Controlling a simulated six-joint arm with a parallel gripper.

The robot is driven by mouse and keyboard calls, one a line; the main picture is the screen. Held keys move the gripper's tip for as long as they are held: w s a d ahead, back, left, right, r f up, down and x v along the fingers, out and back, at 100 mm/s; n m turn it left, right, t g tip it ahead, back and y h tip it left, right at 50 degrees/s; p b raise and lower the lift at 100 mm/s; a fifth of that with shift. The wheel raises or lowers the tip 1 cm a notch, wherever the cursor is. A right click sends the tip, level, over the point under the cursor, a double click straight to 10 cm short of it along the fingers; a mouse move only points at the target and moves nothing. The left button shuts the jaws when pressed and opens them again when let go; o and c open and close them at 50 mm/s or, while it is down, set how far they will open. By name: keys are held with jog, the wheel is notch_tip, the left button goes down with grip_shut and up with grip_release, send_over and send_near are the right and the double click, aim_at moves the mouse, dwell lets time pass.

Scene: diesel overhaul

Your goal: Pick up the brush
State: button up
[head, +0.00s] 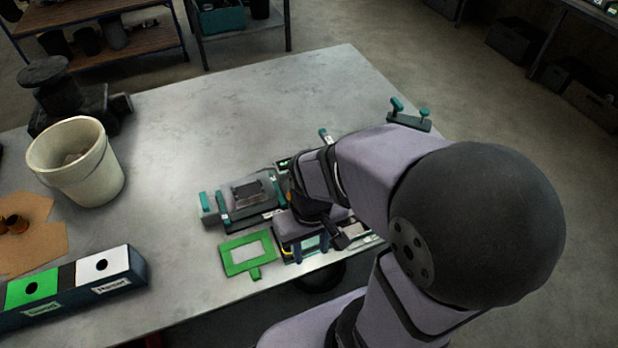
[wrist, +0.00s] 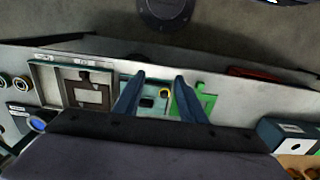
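I cannot make out a brush for certain in either view. My gripper (wrist: 159,80) shows in the wrist view as two dark blue fingers, spread apart with a clear gap. Between and beyond the fingers lies a teal fixture (wrist: 150,82) with small black parts and a yellow ring (wrist: 165,92). I see nothing held between the fingers. In the head view my arm covers much of this fixture (head: 308,244), near the table's front edge, and hides most of the gripper.
A green frame (head: 227,258) lies left of the fixture. A grey fixture with teal clamps (head: 208,207) sits behind it. A white bucket (head: 99,178), a cardboard piece (head: 40,238) and a labelled two-part box (head: 137,264) stand left. The table's back middle (head: 230,120) is clear.

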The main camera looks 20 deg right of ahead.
jog(key=w+d+f+t, duration=0.1)
jog(key=w+d+f, duration=0.1)
jog(key=w, duration=0.2)
jog(key=w+d+f+t+b, duration=0.1)
jog(key=w+d+f+t, duration=0.1)
jog(key=w+d, duration=0.1)
jog(key=w+d+f+t+h, duration=0.1)
jog(key=w+d+f+t, duration=0.1)
jog(key=w, duration=0.3)
jog(key=shift+w+d+f+b, duration=0.35)
jog(key=shift+d+f+b, duration=0.05)
jog(key=shift+f, duration=0.2)
jog(key=w+d+t, duration=0.1)
jog(key=w+t, duration=0.1)
jog(key=w+d+f+t+b, duration=0.1)
jog(key=w, duration=0.1)
jog(key=w+d+t, duration=0.1)
jog(key=w+t, duration=0.1)
jog(key=shift+w+d+f+t+y, duration=0.1)
jog(key=shift+w+f+t+y, duration=0.1)
jog(key=shift+f+t+y, duration=0.15)
jog(key=shift+w+d+r+t+b, duration=0.25)
jog(key=shift+w+t+b, duration=0.15)
jog(key=shift+t, duration=0.25)
jog(key=shift+w+d+r+t, duration=0.15)
jog(key=shift+r+t, duration=0.35)
jog(key=shift+t, duration=0.3)
jog(key=shift+w, duration=0.1)
